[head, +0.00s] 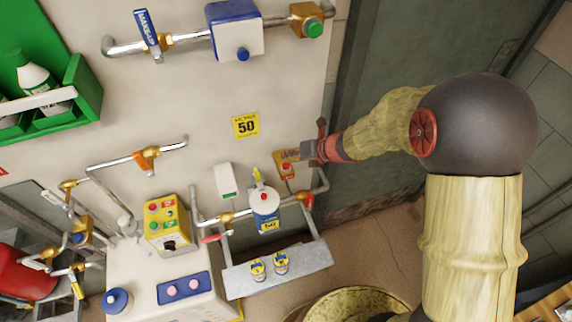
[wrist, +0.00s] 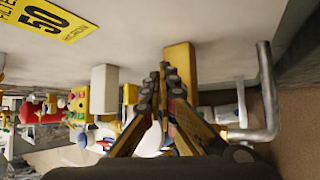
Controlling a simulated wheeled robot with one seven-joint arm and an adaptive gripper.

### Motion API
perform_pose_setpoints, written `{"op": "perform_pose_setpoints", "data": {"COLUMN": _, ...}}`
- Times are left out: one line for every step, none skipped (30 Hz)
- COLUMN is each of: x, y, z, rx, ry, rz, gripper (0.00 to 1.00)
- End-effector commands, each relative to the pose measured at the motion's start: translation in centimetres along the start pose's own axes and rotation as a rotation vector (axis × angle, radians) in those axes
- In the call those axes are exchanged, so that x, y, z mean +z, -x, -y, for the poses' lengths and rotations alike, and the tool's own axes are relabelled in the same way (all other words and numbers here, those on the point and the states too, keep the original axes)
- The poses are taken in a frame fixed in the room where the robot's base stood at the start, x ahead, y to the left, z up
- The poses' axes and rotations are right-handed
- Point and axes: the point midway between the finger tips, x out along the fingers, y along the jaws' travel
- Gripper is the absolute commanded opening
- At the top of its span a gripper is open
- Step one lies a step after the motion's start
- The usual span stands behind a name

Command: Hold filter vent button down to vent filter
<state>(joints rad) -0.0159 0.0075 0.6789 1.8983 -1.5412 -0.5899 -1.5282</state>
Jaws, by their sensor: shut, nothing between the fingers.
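A white filter housing (head: 265,205) with a blue label hangs on the pipe at the wall's lower right. A small red button (head: 264,197) shows on its top. Just right of and above it, an orange-yellow box (head: 287,157) on the wall carries another red button (head: 286,168). No readable label shows which one is the vent button. My gripper (head: 307,150) is close to the right side of the box; contact cannot be told. In the wrist view my gripper (wrist: 164,70) is shut and empty, its fingertips overlapping a yellow box (wrist: 180,58). The fingers hide part of the fittings behind them.
A yellow "50" sign (head: 246,125) is on the wall above. A white box (head: 226,181) hangs left of the filter. Pipes (head: 320,184) run close below my gripper. A metal shelf (head: 305,266) with two small cans stands underneath. Bare wall lies above the gripper.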

Motion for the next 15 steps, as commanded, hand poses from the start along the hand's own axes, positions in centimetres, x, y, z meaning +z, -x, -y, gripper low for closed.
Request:
{"op": "perform_pose_setpoints", "data": {"x": 0.00, "y": 0.00, "z": 0.00, "rx": 0.000, "ry": 0.000, "rz": 0.000, "gripper": 0.00}}
{"op": "perform_pose_setpoints", "data": {"x": 0.00, "y": 0.00, "z": 0.00, "rx": 0.000, "ry": 0.000, "rz": 0.000, "gripper": 0.00}}
{"op": "perform_pose_setpoints", "data": {"x": 0.00, "y": 0.00, "z": 0.00, "rx": 0.000, "ry": 0.000, "rz": 0.000, "gripper": 0.00}}
{"op": "perform_pose_setpoints", "data": {"x": 0.00, "y": 0.00, "z": 0.00, "rx": 0.000, "ry": 0.000, "rz": 0.000, "gripper": 0.00}}
{"op": "perform_pose_setpoints", "data": {"x": 0.00, "y": 0.00, "z": 0.00, "rx": 0.000, "ry": 0.000, "rz": 0.000, "gripper": 0.00}}
{"op": "perform_pose_setpoints", "data": {"x": 0.00, "y": 0.00, "z": 0.00, "rx": 0.000, "ry": 0.000, "rz": 0.000, "gripper": 0.00}}
{"op": "perform_pose_setpoints", "data": {"x": -0.01, "y": -0.02, "z": 0.01, "rx": 0.000, "ry": 0.000, "rz": 0.000, "gripper": 0.00}}
{"op": "perform_pose_setpoints", "data": {"x": -0.03, "y": -0.05, "z": 0.03, "rx": 0.000, "ry": 0.000, "rz": 0.000, "gripper": 0.00}}
{"op": "perform_pose_setpoints", "data": {"x": -0.08, "y": -0.11, "z": 0.08, "rx": 0.000, "ry": 0.000, "rz": 0.000, "gripper": 0.00}}
{"op": "perform_pose_setpoints", "data": {"x": -0.13, "y": -0.17, "z": 0.13, "rx": 0.000, "ry": 0.000, "rz": 0.000, "gripper": 0.00}}
{"op": "perform_pose_setpoints", "data": {"x": -0.19, "y": -0.25, "z": 0.18, "rx": 0.000, "ry": 0.000, "rz": 0.000, "gripper": 0.00}}
{"op": "perform_pose_setpoints", "data": {"x": -0.28, "y": -0.35, "z": 0.26, "rx": 0.000, "ry": 0.000, "rz": 0.000, "gripper": 0.00}}
{"op": "perform_pose_setpoints", "data": {"x": -0.34, "y": -0.43, "z": 0.32, "rx": 0.000, "ry": 0.000, "rz": 0.000, "gripper": 0.00}}
{"op": "perform_pose_setpoints", "data": {"x": -0.40, "y": -0.51, "z": 0.38, "rx": 0.000, "ry": 0.000, "rz": 0.000, "gripper": 0.00}}
{"op": "perform_pose_setpoints", "data": {"x": -0.45, "y": -0.58, "z": 0.43, "rx": 0.000, "ry": 0.000, "rz": 0.000, "gripper": 0.00}}
